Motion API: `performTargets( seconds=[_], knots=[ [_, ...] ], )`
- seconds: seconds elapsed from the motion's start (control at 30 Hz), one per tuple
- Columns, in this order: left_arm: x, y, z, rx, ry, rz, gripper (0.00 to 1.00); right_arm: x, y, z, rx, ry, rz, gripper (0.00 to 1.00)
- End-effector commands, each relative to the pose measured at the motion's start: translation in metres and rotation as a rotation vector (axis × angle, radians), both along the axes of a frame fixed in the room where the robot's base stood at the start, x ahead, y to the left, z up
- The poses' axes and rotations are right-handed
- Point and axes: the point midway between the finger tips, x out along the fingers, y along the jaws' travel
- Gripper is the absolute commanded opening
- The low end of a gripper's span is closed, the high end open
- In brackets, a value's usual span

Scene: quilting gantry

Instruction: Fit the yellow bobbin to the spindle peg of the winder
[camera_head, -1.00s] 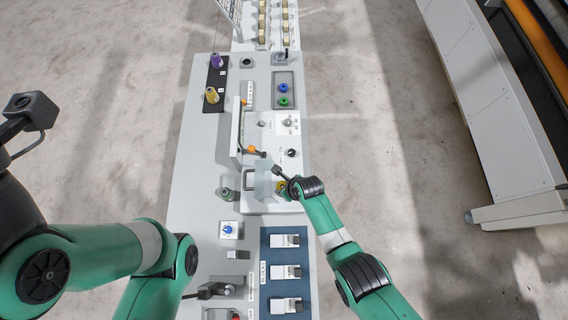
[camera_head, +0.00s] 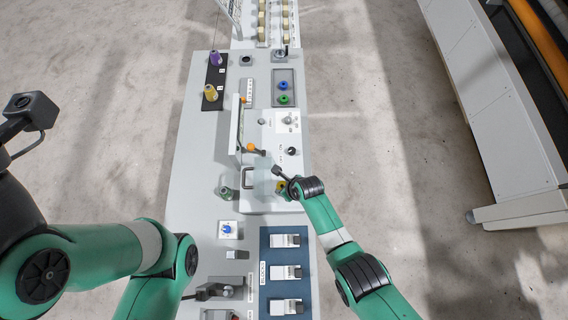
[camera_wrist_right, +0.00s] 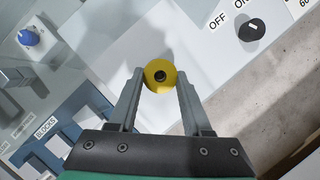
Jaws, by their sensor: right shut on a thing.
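The yellow bobbin (camera_wrist_right: 160,75) is between the two fingertips of my right gripper (camera_wrist_right: 160,88) in the right wrist view. The fingers are shut on it, and its dark centre hole faces the camera. In the head view a small part of the yellow bobbin (camera_head: 280,187) shows beside the right gripper (camera_head: 282,185), above the grey machine top; the wrist partly covers it. I cannot make out the winder's spindle peg for certain; it may be hidden by the bobbin or gripper. My left arm is at the lower left, with its gripper out of view.
A dark tray (camera_head: 285,87) holds a blue and a green bobbin. A black knob (camera_wrist_right: 250,31) marked OFF is near the bobbin. An orange-tipped lever (camera_head: 251,148) stands to its upper left. Purple and yellow thread cones (camera_head: 211,91) stand at the back left.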

Motion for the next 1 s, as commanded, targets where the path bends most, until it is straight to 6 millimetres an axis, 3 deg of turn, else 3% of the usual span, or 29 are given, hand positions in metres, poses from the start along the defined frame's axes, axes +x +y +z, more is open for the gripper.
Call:
performTargets(
  seconds=[0.73, 0.77, 0.93, 1.0],
  knots=[
    [0.0, 0.0, -0.019, 0.0, 0.0, 0.0, 0.79, 0.0, 0.0, -0.02, 0.0, 0.0, 0.0, 0.0],
    [0.0, 0.0, -0.018, 0.0, 0.0, 0.0, 0.79, 0.0, 0.0, -0.019, 0.0, 0.0, 0.0, 0.53],
    [0.0, 0.0, -0.018, 0.0, 0.0, 0.0, 0.79, 0.0, 0.0, -0.018, 0.0, 0.0, 0.0, 0.83],
    [0.0, 0.0, -0.018, 0.0, 0.0, 0.0, 0.79, 0.0, 0.0, -0.018, 0.0, 0.0, 0.0, 0.84]
  ],
)
